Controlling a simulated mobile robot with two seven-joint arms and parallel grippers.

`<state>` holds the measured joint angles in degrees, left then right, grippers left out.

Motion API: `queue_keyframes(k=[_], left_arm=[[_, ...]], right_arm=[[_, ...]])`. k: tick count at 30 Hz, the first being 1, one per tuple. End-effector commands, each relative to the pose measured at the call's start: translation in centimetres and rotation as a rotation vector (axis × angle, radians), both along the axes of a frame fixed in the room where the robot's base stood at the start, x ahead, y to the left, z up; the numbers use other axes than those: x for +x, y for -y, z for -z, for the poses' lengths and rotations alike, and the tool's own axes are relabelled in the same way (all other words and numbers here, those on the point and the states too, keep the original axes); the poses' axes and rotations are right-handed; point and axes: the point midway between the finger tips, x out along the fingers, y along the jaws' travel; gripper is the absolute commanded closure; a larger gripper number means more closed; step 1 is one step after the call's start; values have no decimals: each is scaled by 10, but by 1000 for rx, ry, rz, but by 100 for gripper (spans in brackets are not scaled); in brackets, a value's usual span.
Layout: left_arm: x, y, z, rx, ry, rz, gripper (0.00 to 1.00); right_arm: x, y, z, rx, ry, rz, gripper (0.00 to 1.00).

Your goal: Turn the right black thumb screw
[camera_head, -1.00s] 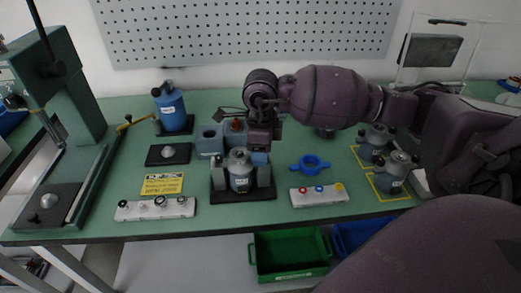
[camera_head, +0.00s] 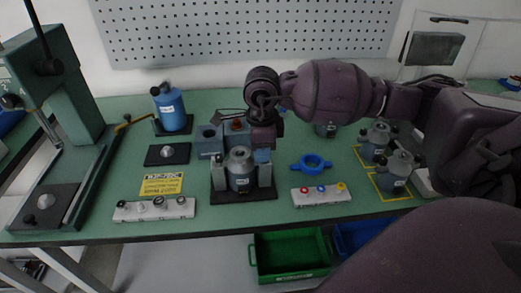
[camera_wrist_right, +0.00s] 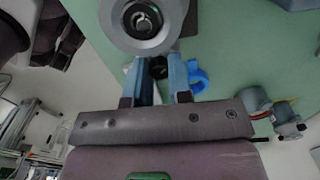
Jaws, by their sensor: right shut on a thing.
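A silver and grey canister-like part (camera_head: 240,172) stands upright between two grey blocks on a black base (camera_head: 243,195) at the middle of the bench. Its round top (camera_wrist_right: 145,20) is at the upper edge of the right wrist view. My right gripper (camera_head: 262,154) reaches down at the right side of this fixture. In the right wrist view its two blue-grey fingers are closed around the black thumb screw (camera_wrist_right: 158,68), beside the round top. In the head view the gripper hides the screw. My left gripper is not in view.
A blue ring (camera_head: 311,163) and a white strip with coloured rings (camera_head: 321,195) lie right of the fixture. A grey-blue block holder (camera_head: 209,142) stands close behind it. A green press (camera_head: 55,110) stands at the left.

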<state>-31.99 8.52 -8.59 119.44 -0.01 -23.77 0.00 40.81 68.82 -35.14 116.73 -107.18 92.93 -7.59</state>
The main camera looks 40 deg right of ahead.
Motion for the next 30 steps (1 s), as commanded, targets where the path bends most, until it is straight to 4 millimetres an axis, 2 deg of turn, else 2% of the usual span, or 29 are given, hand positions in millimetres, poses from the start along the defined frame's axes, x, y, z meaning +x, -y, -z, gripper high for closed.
queue_keyframes(k=[15,30], left_arm=[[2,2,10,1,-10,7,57],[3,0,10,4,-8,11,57]], right_arm=[[0,0,1,0,0,-306,100],[0,0,0,1,1,-360,100]])
